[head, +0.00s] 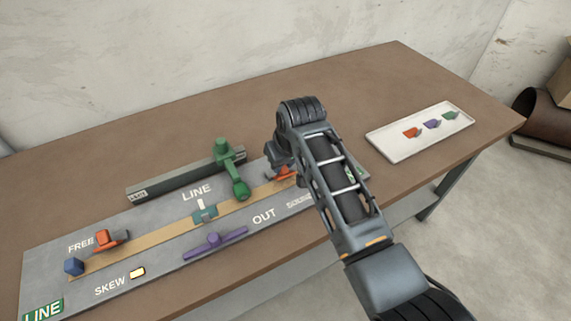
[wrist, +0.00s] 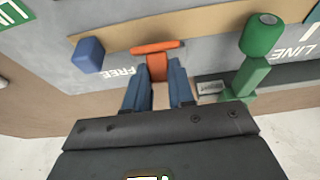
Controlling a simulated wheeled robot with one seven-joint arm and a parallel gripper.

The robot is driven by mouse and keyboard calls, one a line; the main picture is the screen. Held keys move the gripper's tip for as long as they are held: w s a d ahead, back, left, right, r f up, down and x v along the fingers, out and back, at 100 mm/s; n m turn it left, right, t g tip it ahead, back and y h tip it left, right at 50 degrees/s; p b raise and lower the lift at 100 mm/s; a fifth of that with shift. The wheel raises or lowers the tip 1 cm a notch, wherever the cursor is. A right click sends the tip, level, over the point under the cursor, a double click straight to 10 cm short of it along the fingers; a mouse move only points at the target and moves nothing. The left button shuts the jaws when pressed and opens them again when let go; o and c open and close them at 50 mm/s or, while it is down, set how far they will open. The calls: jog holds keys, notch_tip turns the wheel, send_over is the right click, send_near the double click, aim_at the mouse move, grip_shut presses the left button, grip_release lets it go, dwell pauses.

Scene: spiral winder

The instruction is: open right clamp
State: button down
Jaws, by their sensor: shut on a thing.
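The right clamp is orange; it shows in the wrist view (wrist: 156,48) as a crossbar with a tab, beside the FREE label. In the head view, part of this clamp (head: 280,174) shows at the right end of the tan strip, beside my arm. My gripper (wrist: 158,72) has its two blue-grey fingers on either side of the orange tab and is shut on it. In the head view my arm hides most of the gripper and the right part of the panel. The left orange clamp (head: 110,239) sits at the strip's other end.
A green lever (head: 240,186) stands near the right clamp, also in the wrist view (wrist: 250,65). A blue block (wrist: 89,54) is on the clamp's other side. A purple handle (head: 214,241) lies in front. A white tray (head: 385,148) with small coloured pieces lies right.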

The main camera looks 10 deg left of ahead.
jog(key=shift+w+a+g+h+b, duration=0.4)
jog(key=shift+w+g+h+b, duration=0.35)
jog(key=shift+g, duration=0.45)
jog(key=shift+s, duration=0.1)
jog(key=c, duration=1)
grip_release()
jog(key=shift+o, duration=0.2)
jog(key=shift+s+d+r+b, duration=0.1)
jog(key=shift+r+b, duration=0.05)
jog(key=shift+r, duration=1.8)
jog(key=shift+s+d+r+b, duration=0.1)
jog(key=shift+r+b, duration=0.05)
jog(key=shift+r, duration=1.75)
jog(key=shift+s+a, duration=0.1)
